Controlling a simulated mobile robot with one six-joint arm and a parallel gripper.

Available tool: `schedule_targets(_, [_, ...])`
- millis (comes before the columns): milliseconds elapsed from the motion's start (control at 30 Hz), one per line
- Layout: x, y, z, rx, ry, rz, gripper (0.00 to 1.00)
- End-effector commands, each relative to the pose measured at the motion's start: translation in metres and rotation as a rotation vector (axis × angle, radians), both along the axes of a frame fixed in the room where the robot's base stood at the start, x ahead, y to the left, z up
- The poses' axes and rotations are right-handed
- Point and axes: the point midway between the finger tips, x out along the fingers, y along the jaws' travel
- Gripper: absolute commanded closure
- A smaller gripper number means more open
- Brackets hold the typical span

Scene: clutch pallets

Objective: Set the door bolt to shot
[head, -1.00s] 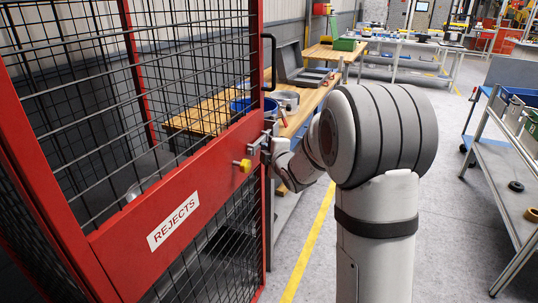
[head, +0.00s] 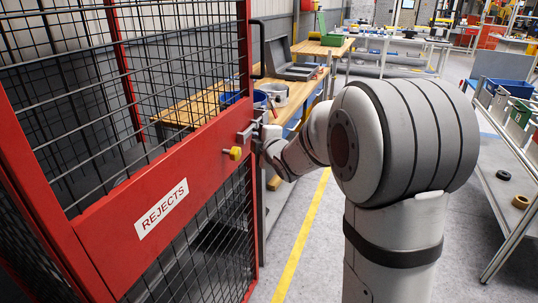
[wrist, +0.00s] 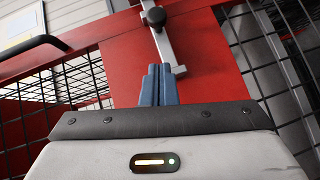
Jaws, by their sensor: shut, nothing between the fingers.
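The door bolt is a grey metal bar (wrist: 163,45) on the red cage door's cross rail, with a knob (wrist: 155,17) that looks dark in the wrist view. In the head view the fingertips are hard to make out.
The red mesh door carries a REJECTS label (head: 161,208) and a black handle (head: 259,50). A wooden bench (head: 191,108) with a blue bin stands behind. A shelf cart (head: 505,190) stands at right. Floor between is clear.

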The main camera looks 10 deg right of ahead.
Motion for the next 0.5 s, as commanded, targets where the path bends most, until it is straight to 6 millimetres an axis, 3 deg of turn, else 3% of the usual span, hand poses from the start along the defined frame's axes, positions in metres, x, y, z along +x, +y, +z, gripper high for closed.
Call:
schedule_targets(200, [-0.046, -0.012, 0.01, -0.002, -0.001, -0.001, 1.0])
schedule_targets(500, [-0.079, -0.02, 0.016, 0.0, 0.001, 0.0, 1.0])
